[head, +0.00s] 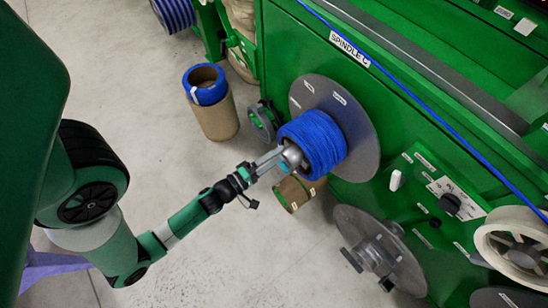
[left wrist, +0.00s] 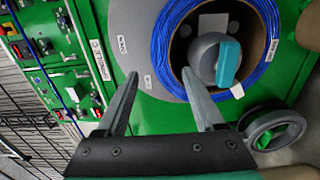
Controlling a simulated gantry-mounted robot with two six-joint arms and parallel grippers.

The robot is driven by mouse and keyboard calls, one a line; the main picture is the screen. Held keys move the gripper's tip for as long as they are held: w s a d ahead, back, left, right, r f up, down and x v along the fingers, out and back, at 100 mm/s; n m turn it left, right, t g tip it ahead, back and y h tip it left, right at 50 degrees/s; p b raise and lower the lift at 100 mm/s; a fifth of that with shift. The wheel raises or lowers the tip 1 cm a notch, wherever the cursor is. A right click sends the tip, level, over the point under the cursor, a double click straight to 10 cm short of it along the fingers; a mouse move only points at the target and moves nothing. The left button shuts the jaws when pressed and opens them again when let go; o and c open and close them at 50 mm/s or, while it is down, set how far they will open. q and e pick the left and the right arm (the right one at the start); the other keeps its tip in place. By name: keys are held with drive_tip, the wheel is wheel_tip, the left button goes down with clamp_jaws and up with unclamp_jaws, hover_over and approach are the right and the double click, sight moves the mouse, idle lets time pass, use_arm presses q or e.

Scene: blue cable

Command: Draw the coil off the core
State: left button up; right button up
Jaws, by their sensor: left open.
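The blue coil (head: 322,142) sits on the spindle in front of a round grey flange (head: 361,128) on the green machine. In the left wrist view the coil (left wrist: 266,72) rings a brown core, with a grey spindle nose (left wrist: 204,50) and teal lever (left wrist: 229,62) at its centre. A white tab (left wrist: 237,91) shows at the coil's lower edge. My left gripper (head: 272,159) is open and empty in front of the spindle nose. In the left wrist view its fingers (left wrist: 160,74) stand apart, one tip overlapping the coil's near edge; contact cannot be told. My right gripper is not in view.
A cardboard tube with a blue coil on top (head: 206,93) stands on the floor. Another brown tube (head: 298,190) is below the spindle. A bare grey spindle (head: 378,254) and a white reel (head: 515,250) are lower right. A blue cable (head: 440,138) crosses the machine.

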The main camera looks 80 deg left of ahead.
sight(298, 142)
use_arm(q)
drive_tip(key=b+x, duration=0.1)
drive_tip(key=x, duration=0.4)
drive_tip(key=shift+w+a+b, duration=0.1)
drive_tip(key=shift+w+b, duration=0.2)
drive_tip(key=shift+p+x, duration=0.45)
drive_tip(key=shift+x, duration=1.95)
drive_tip(key=shift+a, duration=0.1)
clamp_jaws()
